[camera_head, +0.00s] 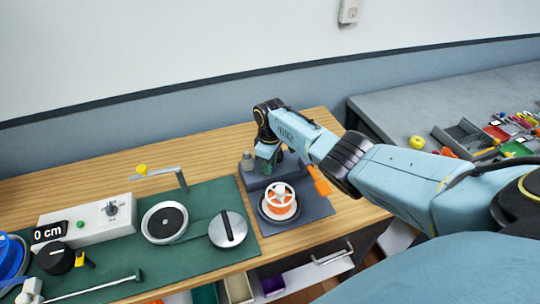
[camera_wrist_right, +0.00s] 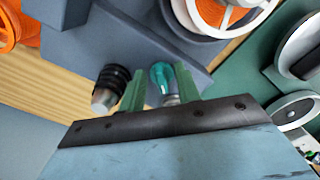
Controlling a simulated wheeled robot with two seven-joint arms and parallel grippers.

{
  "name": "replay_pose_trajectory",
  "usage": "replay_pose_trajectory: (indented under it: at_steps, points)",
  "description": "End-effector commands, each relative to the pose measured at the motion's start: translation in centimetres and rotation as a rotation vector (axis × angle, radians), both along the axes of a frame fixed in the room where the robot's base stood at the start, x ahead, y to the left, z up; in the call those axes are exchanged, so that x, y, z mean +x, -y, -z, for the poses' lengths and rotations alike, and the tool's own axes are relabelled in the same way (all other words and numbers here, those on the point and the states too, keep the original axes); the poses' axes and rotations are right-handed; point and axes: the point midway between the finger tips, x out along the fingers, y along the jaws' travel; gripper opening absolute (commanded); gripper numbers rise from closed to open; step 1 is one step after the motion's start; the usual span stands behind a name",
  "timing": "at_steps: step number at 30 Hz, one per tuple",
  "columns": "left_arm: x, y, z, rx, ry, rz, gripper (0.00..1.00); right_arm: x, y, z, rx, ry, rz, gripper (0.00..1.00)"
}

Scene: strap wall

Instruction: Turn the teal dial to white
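My right gripper (camera_head: 267,158) points down over the back of a dark grey fixture (camera_head: 318,207) near the back of the wooden table. In the right wrist view, its two green fingers (camera_wrist_right: 160,82) stand apart, one on each side of a teal knob (camera_wrist_right: 161,74) that looks like the teal dial. A gap shows on the left of the knob; whether the right finger touches it I cannot tell. A black ribbed knob with a metal end (camera_wrist_right: 110,86) is just outside the left finger. The dial's markings, including any white, are hidden. My left gripper is not in view.
An orange and white reel (camera_head: 280,199) sits on the fixture's front, with an orange piece (camera_head: 319,180) beside it. A green mat (camera_head: 204,256) to the left holds a round pad, a silver disc and a white box (camera_head: 88,226). A grey table (camera_head: 385,108) stands at the right.

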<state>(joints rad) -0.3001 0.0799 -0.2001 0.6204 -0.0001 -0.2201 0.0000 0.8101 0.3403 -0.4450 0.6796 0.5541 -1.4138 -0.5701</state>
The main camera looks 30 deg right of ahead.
Motion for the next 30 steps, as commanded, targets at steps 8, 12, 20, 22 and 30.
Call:
replay_pose_trajectory:
  at_steps: [8, 12, 20, 22, 30]
  points:
    - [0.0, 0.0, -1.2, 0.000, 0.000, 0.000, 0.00, 0.1, 0.1, -4.2, -0.001, 0.006, -0.001, 0.33]
    - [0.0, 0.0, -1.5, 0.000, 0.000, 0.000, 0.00, 0.1, 0.1, -7.4, -0.001, 0.006, -0.001, 0.33]
    - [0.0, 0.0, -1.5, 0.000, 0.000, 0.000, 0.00, 0.0, 0.0, -11.9, 0.000, 0.002, 0.000, 0.33]
    - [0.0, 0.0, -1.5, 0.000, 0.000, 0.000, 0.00, 0.1, 0.0, -12.6, 0.001, 0.003, 0.000, 0.33]
    - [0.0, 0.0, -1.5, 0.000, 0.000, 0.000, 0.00, 0.0, 0.0, -13.3, 0.000, 0.001, 0.001, 0.33]
